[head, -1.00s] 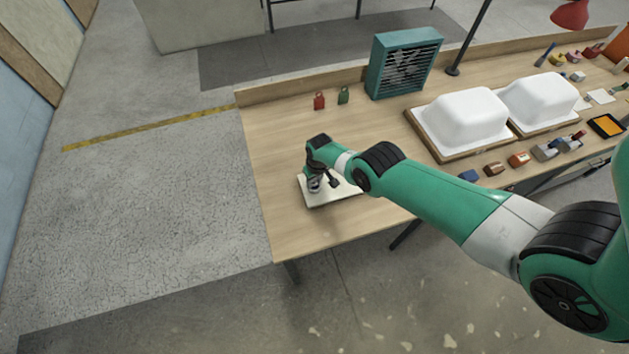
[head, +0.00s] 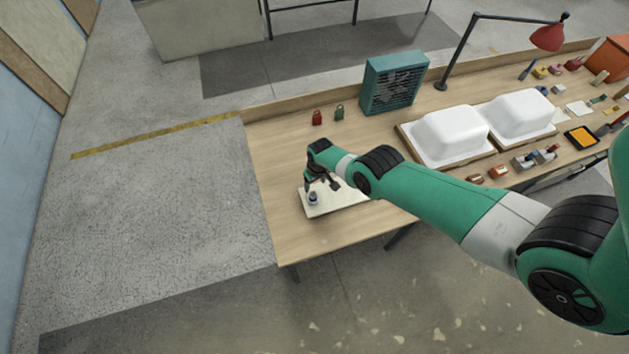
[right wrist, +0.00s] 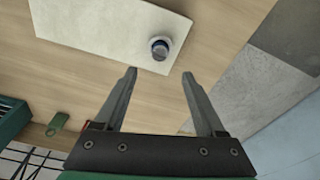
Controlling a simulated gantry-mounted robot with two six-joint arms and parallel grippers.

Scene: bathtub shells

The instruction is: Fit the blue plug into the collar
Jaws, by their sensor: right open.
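A pale plate (head: 345,200) lies near the table's left front corner, and it also shows in the right wrist view (right wrist: 105,25). A small light-rimmed collar (head: 313,199) stands on it. In the right wrist view a dark blue plug (right wrist: 160,50) shows within the collar's pale rim; I cannot tell how deep it sits. My right gripper (head: 321,184) is open, just above and behind the collar in the head view. In the right wrist view its fingers (right wrist: 160,73) are apart and empty, with the collar beyond the gap between the tips. My left gripper is not in view.
Two white tub shells (head: 450,135) stand on wooden boards to the right. A teal fan (head: 393,82), red and green padlock-like pieces (head: 317,118) and a red lamp (head: 547,37) stand farther back. Small blocks lie along the front edge. The table's left end is mostly clear.

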